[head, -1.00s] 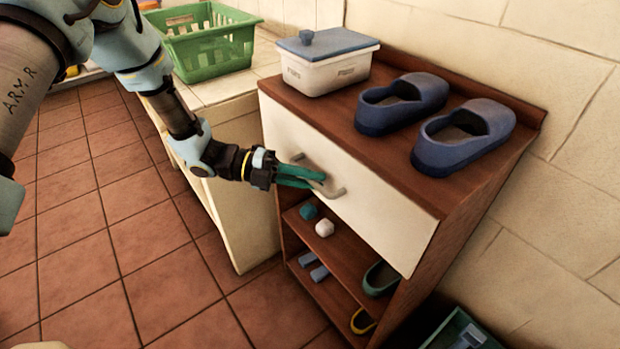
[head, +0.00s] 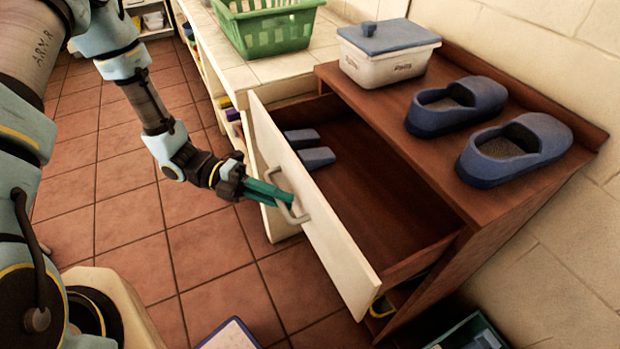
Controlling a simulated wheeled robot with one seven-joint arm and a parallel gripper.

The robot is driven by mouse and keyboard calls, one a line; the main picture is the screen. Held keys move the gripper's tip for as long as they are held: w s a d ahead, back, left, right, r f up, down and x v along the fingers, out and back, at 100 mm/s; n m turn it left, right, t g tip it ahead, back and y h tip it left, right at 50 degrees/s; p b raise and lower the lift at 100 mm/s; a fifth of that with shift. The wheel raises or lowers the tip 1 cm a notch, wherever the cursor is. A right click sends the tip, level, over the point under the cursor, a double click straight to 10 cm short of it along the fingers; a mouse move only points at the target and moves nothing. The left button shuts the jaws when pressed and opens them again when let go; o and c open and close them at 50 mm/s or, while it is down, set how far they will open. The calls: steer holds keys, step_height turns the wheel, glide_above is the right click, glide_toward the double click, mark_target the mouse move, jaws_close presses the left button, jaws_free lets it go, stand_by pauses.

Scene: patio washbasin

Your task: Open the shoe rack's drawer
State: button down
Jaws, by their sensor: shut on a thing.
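The brown wooden shoe rack (head: 350,84) stands against the wall at the right. Its white-fronted drawer (head: 335,245) is pulled well out, and its brown inside shows. Two blue-grey blocks (head: 317,157) lie in the drawer's far left part. My gripper (head: 282,200), with teal fingers, is shut on the grey bar handle (head: 294,212) on the drawer front. The rack's lower shelves are mostly hidden behind the drawer.
Two blue shoes (head: 455,122) and a white box with a blue lid (head: 388,68) sit on the rack top. A green basket (head: 265,38) stands on the tiled counter. A green crate (head: 470,332) and a blue-edged item (head: 230,335) are on the floor. Tiled floor at left is clear.

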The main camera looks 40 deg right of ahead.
steer(key=w+a, duration=0.2)
steer(key=a, duration=0.4)
steer(key=shift+p, duration=0.4)
steer(key=c, duration=0.8)
jaws_free()
steer(key=shift+c, duration=0.2)
steer(key=b+v, duration=0.3)
steer(key=v, duration=0.7)
steer(key=shift+w+a, duration=0.15)
steer(key=shift+w, duration=0.2)
steer(key=shift+r, duration=0.15)
